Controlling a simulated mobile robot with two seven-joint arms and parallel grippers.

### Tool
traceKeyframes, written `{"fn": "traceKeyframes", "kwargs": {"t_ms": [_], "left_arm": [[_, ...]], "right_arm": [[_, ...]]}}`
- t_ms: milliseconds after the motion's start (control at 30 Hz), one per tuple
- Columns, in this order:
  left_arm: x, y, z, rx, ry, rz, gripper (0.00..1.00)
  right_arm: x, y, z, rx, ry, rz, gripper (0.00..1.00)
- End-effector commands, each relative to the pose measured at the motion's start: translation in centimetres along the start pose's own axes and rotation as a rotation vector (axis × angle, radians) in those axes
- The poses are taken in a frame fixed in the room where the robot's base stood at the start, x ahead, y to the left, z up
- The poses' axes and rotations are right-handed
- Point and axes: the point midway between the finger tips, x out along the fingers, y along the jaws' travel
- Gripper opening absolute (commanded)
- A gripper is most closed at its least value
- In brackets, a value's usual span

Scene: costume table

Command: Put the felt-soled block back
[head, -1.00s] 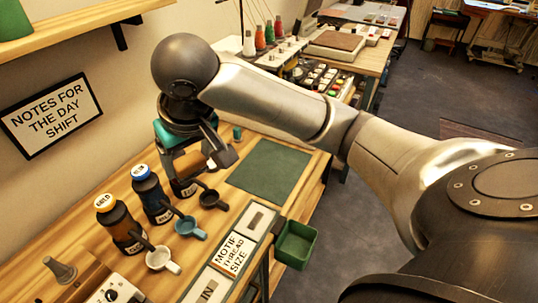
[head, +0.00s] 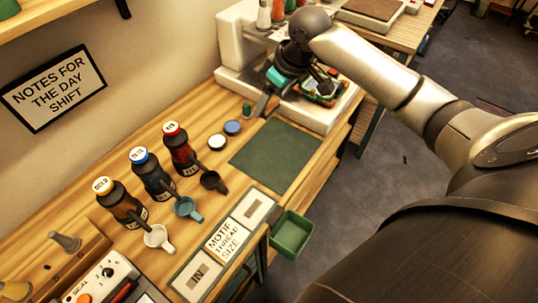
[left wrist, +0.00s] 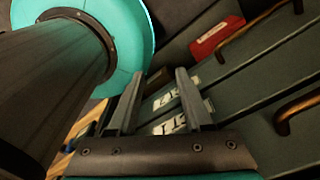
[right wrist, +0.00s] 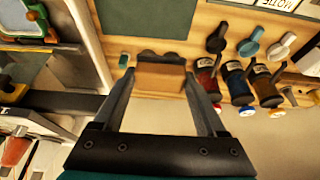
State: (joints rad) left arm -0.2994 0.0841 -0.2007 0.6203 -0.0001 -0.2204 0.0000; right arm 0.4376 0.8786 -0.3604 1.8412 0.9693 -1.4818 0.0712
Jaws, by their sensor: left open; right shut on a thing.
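My right gripper (head: 282,94) is beyond the dark green mat, near the far machine, in the head view. In the right wrist view it is shut on a tan-brown block (right wrist: 160,77), held between the fingertips. The block's underside is hidden, so I cannot see its felt. Two dark rounded shapes show just past the block; I cannot tell whether they belong to it. In the head view the block is hidden behind the gripper. My left gripper (left wrist: 158,100) shows only in the left wrist view, open and empty, in front of dark drawers with white labels.
Bottles with yellow, blue (head: 152,172) and red caps stand along the wall with cups before them. The green mat (head: 277,157) is bare. Two discs (head: 232,127) lie beside it. A white machine (head: 318,112) stands beyond. A green bin (head: 291,234) hangs at the front edge.

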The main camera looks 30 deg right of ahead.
Motion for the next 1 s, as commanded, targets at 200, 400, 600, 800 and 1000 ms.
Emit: {"fn": "traceKeyframes", "kwargs": {"t_ms": [200, 400, 600, 800, 1000], "left_arm": [[0.7, 0.0, 0.1, -0.001, -0.001, 0.000, 0.50], [1.8, 0.1, 0.2, -0.002, -0.001, 0.000, 0.50], [2.8, 0.4, 0.3, -0.004, 0.000, 0.004, 0.50], [3.2, 0.5, 0.3, -0.004, 0.000, 0.005, 0.50], [3.7, 0.5, 0.3, -0.004, 0.000, 0.005, 0.50]], "right_arm": [[3.2, 0.2, 1.6, -0.006, -0.005, -0.007, 0.22], [8.3, 0.2, 3.7, -0.005, -0.005, -0.007, 0.22], [12.7, 0.2, 5.5, -0.005, -0.003, -0.005, 0.22], [14.6, 0.3, 6.2, -0.007, 0.000, -0.003, 0.22], [16.4, 0.2, 7.0, -0.007, -0.002, -0.004, 0.22]]}}
